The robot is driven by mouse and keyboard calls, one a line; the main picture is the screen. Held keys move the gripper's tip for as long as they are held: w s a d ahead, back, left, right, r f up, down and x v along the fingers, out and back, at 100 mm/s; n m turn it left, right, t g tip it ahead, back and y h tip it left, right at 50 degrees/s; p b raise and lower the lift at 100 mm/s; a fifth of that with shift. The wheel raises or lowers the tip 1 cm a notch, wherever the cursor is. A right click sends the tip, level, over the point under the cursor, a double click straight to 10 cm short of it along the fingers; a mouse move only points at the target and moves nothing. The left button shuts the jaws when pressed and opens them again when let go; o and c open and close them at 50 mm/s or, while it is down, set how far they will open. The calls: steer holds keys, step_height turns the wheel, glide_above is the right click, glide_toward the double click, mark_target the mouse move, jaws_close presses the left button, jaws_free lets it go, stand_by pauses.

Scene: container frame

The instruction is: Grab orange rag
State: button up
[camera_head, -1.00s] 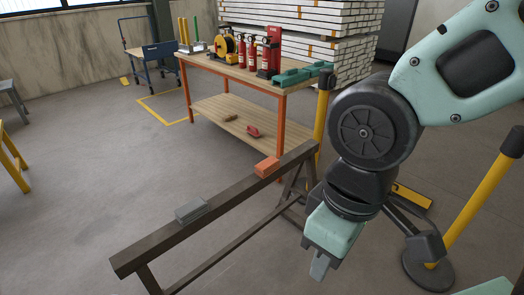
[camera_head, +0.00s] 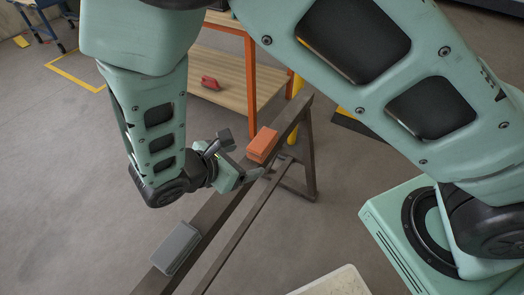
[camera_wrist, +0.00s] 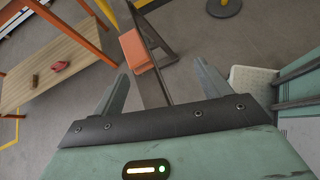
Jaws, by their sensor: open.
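The orange rag (camera_head: 262,144) is a folded, block-like bundle lying on top of the dark sawhorse beam (camera_head: 226,196), near its far end. It also shows in the wrist view (camera_wrist: 135,50), beyond the fingertips and a little left of centre. My gripper (camera_head: 242,155) is open and empty, just left of the rag in the head view and apart from it. In the wrist view its two fingers (camera_wrist: 160,76) stand wide apart, with the beam showing between them.
A grey folded bundle (camera_head: 175,248) lies on the beam's nearer part. An orange-legged workbench (camera_head: 233,80) stands behind, with a red item (camera_head: 210,83) on its lower shelf. A yellow post (camera_head: 294,108) stands near the beam's far end. Floor left of the beam is clear.

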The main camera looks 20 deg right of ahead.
step_height(320, 180, down, 4)
steer(key=w+a+n+t, duration=0.2)
steer(key=w+n+t, duration=0.1)
glide_toward(258, 145)
steer(key=shift+t+h, duration=0.3)
steer(key=x, duration=0.6)
steer(key=shift+w+d+f, duration=0.1)
steer(key=shift+f, duration=0.05)
steer(key=shift+f+x, duration=0.15)
steer(key=shift+x, duration=1.25)
steer(key=shift+f+x, duration=0.15)
steer(key=shift+x, duration=1.25)
steer(key=c, duration=1.1)
